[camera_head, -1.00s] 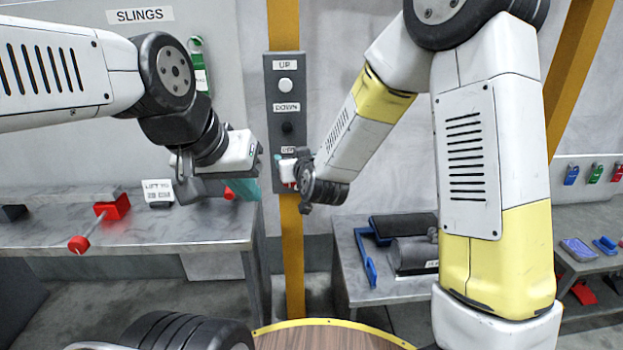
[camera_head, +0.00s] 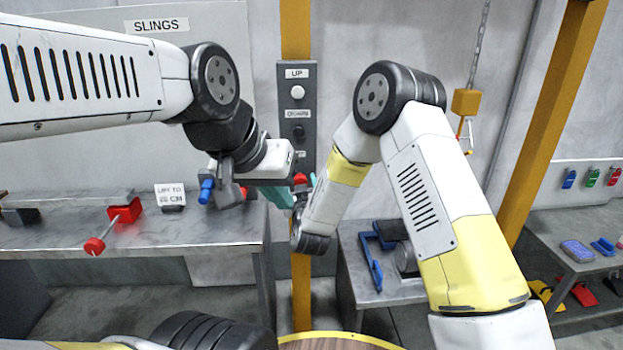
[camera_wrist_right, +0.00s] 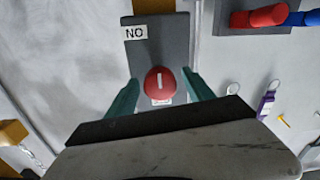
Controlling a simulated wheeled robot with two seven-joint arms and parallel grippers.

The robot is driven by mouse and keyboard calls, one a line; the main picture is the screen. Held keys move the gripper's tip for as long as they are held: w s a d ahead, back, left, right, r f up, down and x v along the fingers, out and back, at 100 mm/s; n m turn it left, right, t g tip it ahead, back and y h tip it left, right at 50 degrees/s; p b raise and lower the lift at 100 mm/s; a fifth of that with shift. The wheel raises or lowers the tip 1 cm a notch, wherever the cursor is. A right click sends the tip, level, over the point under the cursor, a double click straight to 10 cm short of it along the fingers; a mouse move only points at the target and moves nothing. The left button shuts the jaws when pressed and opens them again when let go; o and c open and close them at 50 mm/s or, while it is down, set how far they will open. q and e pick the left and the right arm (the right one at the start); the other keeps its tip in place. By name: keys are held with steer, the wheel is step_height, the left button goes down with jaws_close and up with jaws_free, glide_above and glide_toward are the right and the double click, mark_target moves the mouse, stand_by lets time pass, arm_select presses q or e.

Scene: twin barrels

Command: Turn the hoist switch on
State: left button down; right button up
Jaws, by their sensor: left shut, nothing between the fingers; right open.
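The hoist switch is a red round knob (camera_wrist_right: 160,85) with a white bar mark, on a grey control panel (camera_wrist_right: 165,45). In the right wrist view it appears upside down, with an ON label (camera_wrist_right: 136,33) beside it. My right gripper (camera_wrist_right: 160,80) is open, with a teal finger on each side of the knob; contact cannot be told. In the head view the knob (camera_head: 300,179) is low on the panel (camera_head: 311,130), partly covered by my arms. My left gripper (camera_head: 279,198) is shut and empty, just left of and below the knob.
A UP button (camera_head: 297,92) and a DOWN button (camera_head: 298,131) sit above the knob. A chain with a yellow block (camera_head: 466,102) hangs at right. A smaller table (camera_head: 380,298) stands behind my right arm.

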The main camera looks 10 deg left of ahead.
steer(key=shift+w+a, duration=0.2)
steer(key=shift+w, duration=0.3)
jaws_close()
steer(key=shift+m, duration=0.4)
steer(key=m, duration=0.8)
steer(key=shift+m, duration=0.3)
steer(key=m, duration=0.4)
steer(key=shift+d+f+m, duration=0.1)
steer(key=shift+m, duration=0.2)
steer(key=shift+m+h, duration=0.3)
steer(key=shift+m, duration=1.8)
